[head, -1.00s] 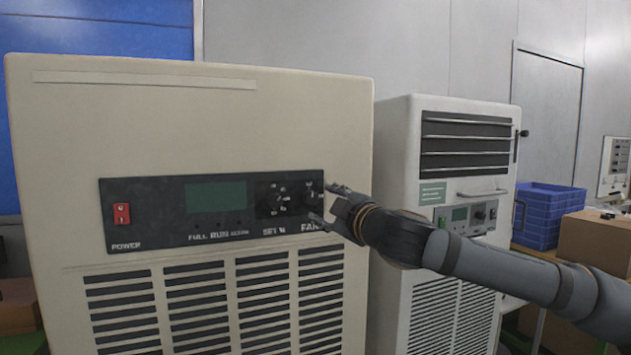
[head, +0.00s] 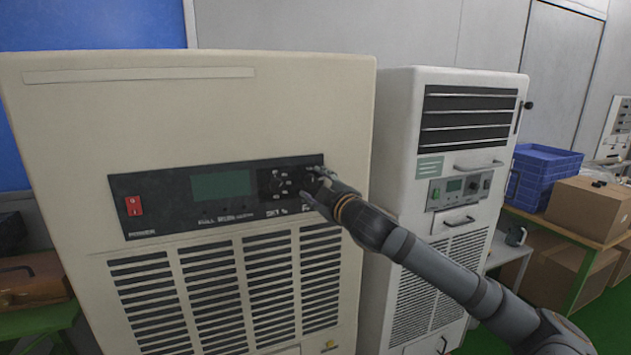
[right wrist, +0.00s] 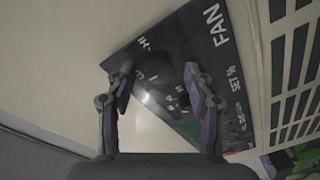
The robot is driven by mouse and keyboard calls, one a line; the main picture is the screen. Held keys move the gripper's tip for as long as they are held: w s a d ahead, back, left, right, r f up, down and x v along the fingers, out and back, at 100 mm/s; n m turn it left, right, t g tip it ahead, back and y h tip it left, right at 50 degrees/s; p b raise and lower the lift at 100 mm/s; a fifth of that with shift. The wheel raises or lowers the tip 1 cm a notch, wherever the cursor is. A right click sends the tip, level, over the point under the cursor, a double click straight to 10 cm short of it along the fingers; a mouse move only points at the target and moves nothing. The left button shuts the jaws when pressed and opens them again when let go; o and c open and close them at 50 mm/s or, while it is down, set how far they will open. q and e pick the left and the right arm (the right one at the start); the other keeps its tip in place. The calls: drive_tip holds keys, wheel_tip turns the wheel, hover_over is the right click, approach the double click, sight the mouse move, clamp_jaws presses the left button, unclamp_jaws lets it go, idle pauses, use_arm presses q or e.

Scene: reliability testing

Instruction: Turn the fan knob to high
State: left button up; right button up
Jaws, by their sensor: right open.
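The cream cabinet on the left carries a black control panel (head: 155,203) with a red power switch, a green screen and a set knob (head: 282,183). My right gripper (head: 310,183) is at the panel's right end, open, with its fingers over the fan knob area and hiding most of it in the head view. In the right wrist view, the dark fan knob (right wrist: 161,72) shows between the two open fingers (right wrist: 158,80), near the FAN and HI lettering. Whether the fingers touch it I cannot tell. My left gripper is not in view.
A second, white cabinet (head: 400,130) stands close on the right, behind my right arm. Farther right are a blue crate (head: 543,180) and a cardboard box (head: 590,208) on a table. A wall is behind.

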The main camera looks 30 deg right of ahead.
drive_tip(key=shift+c, duration=0.4)
clamp_jaws()
drive_tip(key=m+b, duration=0.3)
drive_tip(key=shift+f, duration=0.25)
drive_tip(key=m+b, duration=0.4)
drive_tip(key=m, duration=0.1)
drive_tip(key=shift+m+t+b, duration=0.4)
drive_tip(key=m+h+b, duration=0.1)
drive_tip(key=m+b, duration=0.2)
drive_tip(key=m, duration=0.2)
drive_tip(key=shift+m+b, duration=0.35)
drive_tip(key=shift+m, duration=0.05)
drive_tip(key=shift+m+h+b, duration=0.4)
drive_tip(key=shift+m+b, duration=0.75)
drive_tip(key=shift+m, duration=1.05)
drive_tip(key=shift+r+m, duration=0.1)
drive_tip(key=shift+m, duration=0.2)
